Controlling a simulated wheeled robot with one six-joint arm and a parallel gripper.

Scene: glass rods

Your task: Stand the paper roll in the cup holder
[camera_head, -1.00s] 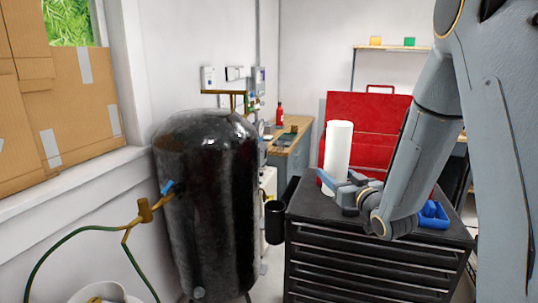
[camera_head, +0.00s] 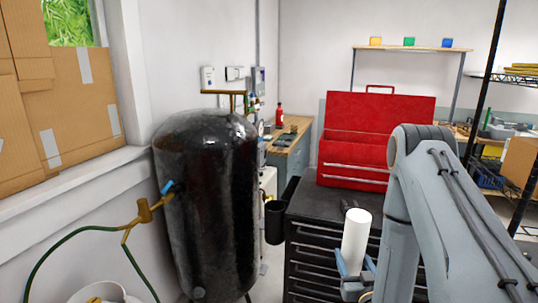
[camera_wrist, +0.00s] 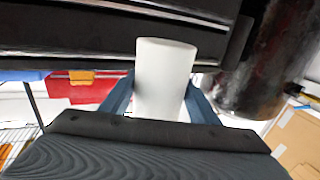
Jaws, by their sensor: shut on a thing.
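The white paper roll (camera_head: 356,238) stands roughly upright in the head view, in front of the black drawer cabinet. My gripper (camera_head: 356,265) is shut on its lower part, with a blue finger on each side. In the wrist view the roll (camera_wrist: 166,75) shows between the two blue fingers. The black cup holder (camera_head: 275,222) hangs at the cabinet's left side, to the left of the roll and apart from it. The holder's inside is hidden in the head view, and I cannot pick it out surely in the wrist view.
The black drawer cabinet (camera_head: 312,262) has a red toolbox (camera_head: 370,135) on top. A glossy black tank (camera_head: 205,210) stands left of the cup holder, with a narrow gap between. A wooden workbench (camera_head: 290,140) is behind. Wire shelving (camera_head: 510,80) stands at right.

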